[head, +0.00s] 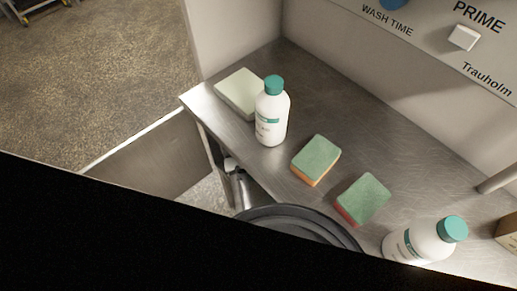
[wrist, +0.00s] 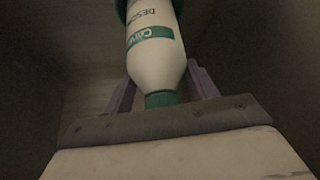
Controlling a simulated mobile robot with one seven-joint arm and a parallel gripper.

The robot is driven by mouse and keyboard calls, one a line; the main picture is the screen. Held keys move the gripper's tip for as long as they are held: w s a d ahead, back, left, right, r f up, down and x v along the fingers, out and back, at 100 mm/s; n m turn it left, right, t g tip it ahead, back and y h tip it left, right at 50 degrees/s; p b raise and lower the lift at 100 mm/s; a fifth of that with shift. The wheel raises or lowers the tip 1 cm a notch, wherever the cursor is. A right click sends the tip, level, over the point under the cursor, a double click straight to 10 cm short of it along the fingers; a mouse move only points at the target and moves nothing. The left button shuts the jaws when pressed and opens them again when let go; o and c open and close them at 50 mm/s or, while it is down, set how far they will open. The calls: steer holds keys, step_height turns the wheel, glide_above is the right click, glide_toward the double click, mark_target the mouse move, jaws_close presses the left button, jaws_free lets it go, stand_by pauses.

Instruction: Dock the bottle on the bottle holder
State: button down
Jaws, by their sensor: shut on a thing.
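In the wrist view, a white bottle (wrist: 157,60) with a teal label and a teal cap (wrist: 161,99) sits between the purple fingers of my gripper (wrist: 160,78). My gripper is shut on it, with the cap end nearest the wrist. A dark green rim (wrist: 122,10) shows around the bottle's far end; I cannot tell whether it is the bottle holder. In the head view, one white bottle (head: 271,115) with a teal cap stands upright on the counter, and another (head: 421,241) is at the lower right, its base partly hidden. My gripper is not visible there.
The steel counter (head: 317,100) holds a pale sponge (head: 238,92) and two green-topped sponges (head: 317,158) (head: 363,198). A dark round rim (head: 300,220) is beside its front edge. A wall panel (head: 430,45) rises behind. A large black shape covers the lower left.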

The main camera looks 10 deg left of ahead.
steer(key=shift+a, duration=0.1)
steer(key=shift+c, duration=2.3)
jaws_free()
steer(key=shift+f, duration=0.1)
steer(key=shift+r+p, duration=0.3)
steer(key=shift+r, duration=0.05)
